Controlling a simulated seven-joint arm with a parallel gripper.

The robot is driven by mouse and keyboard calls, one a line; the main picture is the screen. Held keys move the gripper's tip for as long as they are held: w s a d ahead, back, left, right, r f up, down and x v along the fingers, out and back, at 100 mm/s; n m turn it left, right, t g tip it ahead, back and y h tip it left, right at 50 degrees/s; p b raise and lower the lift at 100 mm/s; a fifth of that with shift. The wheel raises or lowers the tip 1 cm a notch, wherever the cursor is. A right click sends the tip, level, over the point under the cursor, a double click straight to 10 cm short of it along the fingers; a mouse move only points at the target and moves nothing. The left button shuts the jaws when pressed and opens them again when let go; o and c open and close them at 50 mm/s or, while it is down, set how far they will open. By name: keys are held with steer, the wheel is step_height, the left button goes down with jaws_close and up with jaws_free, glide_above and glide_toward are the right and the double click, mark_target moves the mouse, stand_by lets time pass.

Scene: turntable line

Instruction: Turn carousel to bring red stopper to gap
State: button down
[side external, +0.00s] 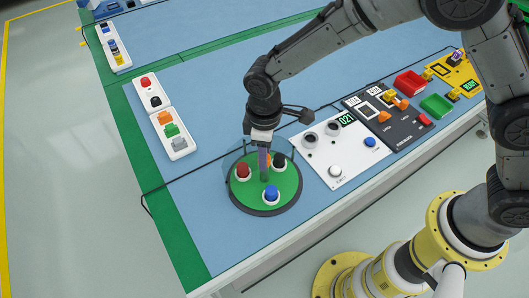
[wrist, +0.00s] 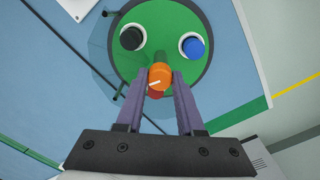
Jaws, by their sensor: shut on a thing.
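The green carousel (side external: 290,190) is a round disc with a dark rim, and it also shows in the wrist view (wrist: 165,17). The red stopper (side external: 242,170) sits in a white ring on the disc's left side. The blue stopper (side external: 271,192) is at the front and the black one (side external: 279,161) at the back right. My gripper (side external: 264,172) points down over the middle, its purple fingers shut on the orange knob (wrist: 160,76), which has a white line. In the wrist view a red patch shows beside the knob, mostly hidden.
A clear guard (side external: 231,157) stands around the back of the carousel; its gap is hard to make out. A white panel (side external: 318,150) with knobs and a blue button is close on the right. White trays (side external: 178,144) with coloured pieces lie to the left.

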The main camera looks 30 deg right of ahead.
steer(key=shift+r+m, duration=0.15)
steer(key=shift+m, duration=4.95)
steer(key=shift+w+m, duration=0.1)
steer(key=shift+m, duration=13.5)
